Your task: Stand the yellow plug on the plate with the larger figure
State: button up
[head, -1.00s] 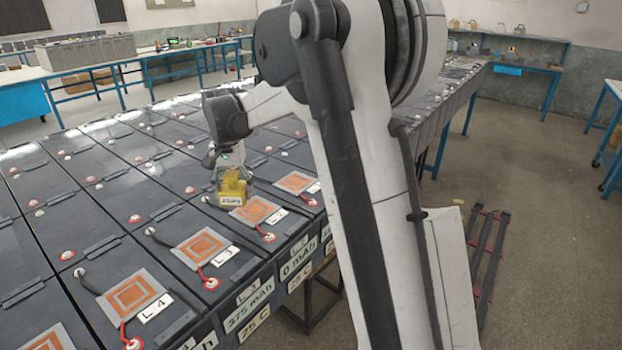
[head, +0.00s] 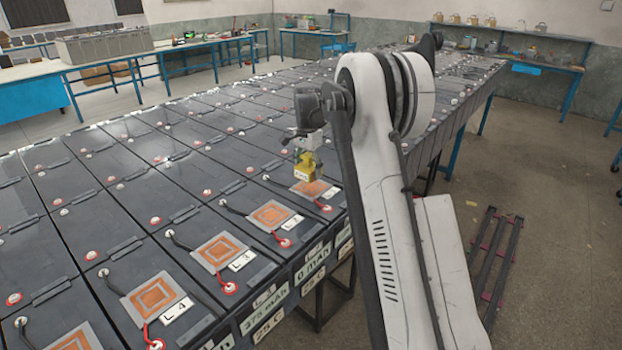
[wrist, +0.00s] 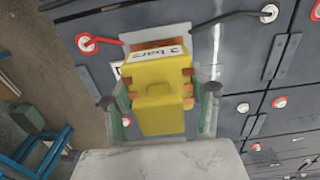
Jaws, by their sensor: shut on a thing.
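My gripper (head: 308,158) is shut on the yellow plug (head: 307,168), holding it upright over the far plate (head: 326,191) of the front row. Whether the plug touches this plate is unclear. In the wrist view the plug (wrist: 158,100) sits between both fingers, with a white tag reading "bars" after a digit, and hides most of the plate beneath. Nearer plates with copper squares lie in line: one beside it (head: 270,215), one tagged L 3 (head: 220,252) and one tagged L 4 (head: 155,297). Front labels read "375 mAh" (head: 264,304) and "0 mAh" (head: 313,262).
Dark battery cases (head: 110,200) with red and white terminals fill the bench. Black and red leads run to each plate, and a red lead (wrist: 100,40) lies close to the plug. Bare floor (head: 560,240) lies to the right.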

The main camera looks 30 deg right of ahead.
aim_at(311, 187)
jog(key=shift+w+d+f, duration=0.2)
jog(key=shift+d+f, duration=0.2)
jog(key=shift+d, duration=0.3)
jog(key=shift+f+p, duration=0.45)
jog(key=shift+f, duration=1.55)
jog(key=shift+f, duration=0.2)
jog(key=o, duration=1.3)
jog(key=shift+o, duration=0.2)
jog(key=shift+r, duration=0.15)
